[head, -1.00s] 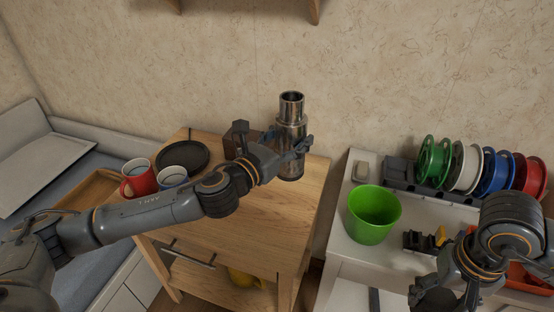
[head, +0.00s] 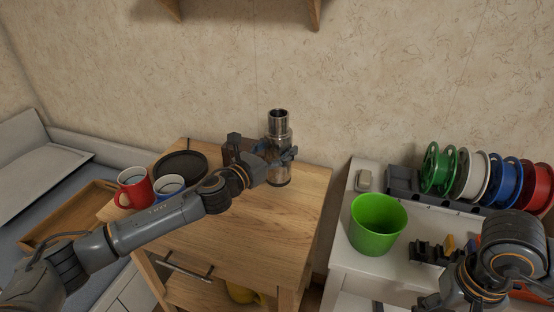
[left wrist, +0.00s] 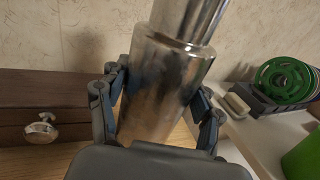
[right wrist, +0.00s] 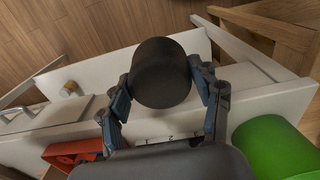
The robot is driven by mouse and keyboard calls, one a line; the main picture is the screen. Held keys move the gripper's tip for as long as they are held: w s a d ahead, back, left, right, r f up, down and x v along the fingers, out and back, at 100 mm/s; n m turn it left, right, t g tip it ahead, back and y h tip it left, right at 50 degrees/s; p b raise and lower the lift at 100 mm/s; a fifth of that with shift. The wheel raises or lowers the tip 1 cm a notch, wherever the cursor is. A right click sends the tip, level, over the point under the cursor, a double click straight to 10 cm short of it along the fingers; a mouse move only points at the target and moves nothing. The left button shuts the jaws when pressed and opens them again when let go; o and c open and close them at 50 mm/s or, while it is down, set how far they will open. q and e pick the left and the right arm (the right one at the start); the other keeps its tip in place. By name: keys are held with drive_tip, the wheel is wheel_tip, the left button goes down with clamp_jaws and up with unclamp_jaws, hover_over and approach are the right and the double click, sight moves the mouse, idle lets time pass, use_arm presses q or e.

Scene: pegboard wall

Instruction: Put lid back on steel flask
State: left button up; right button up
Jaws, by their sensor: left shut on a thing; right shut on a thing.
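The steel flask (head: 279,127) stands upright and open-topped above the right part of the wooden table; I cannot tell whether its base touches the top. My left gripper (head: 280,157) is shut around its body. In the left wrist view the shiny flask (left wrist: 160,85) sits between both fingers, its top cut off. My right gripper (right wrist: 163,100) is shut on a dark cylindrical lid (right wrist: 160,70), held over the white desk area. In the head view the right hand is at the bottom right edge, and the lid cannot be made out there.
The wooden table (head: 250,225) also holds a dark plate (head: 180,165), a red mug (head: 134,187), a blue mug (head: 168,186) and a small brown drawer box (left wrist: 60,110). A green cup (head: 378,225) and several filament spools (head: 475,175) stand on the white desk at right.

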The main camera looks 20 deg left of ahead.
sight(277, 157)
use_arm(q)
drive_tip(key=shift+w+a+f+b, duration=0.15)
drive_tip(key=shift+f+b, duration=0.25)
drive_tip(key=shift+f, duration=0.55)
drive_tip(key=shift+w+a+f+b, duration=0.15)
drive_tip(key=shift+f+b, duration=0.2)
drive_tip(key=shift+f, duration=0.55)
drive_tip(key=shift+f, duration=0.1)
drive_tip(key=o, duration=1.7)
drive_tip(key=shift+s+d+f, duration=0.1)
drive_tip(key=shift+o, duration=0.2)
drive_tip(key=shift+s, duration=0.15)
drive_tip(key=b+v, duration=0.1)
drive_tip(key=v, duration=1)
drive_tip(key=shift+s, duration=0.3)
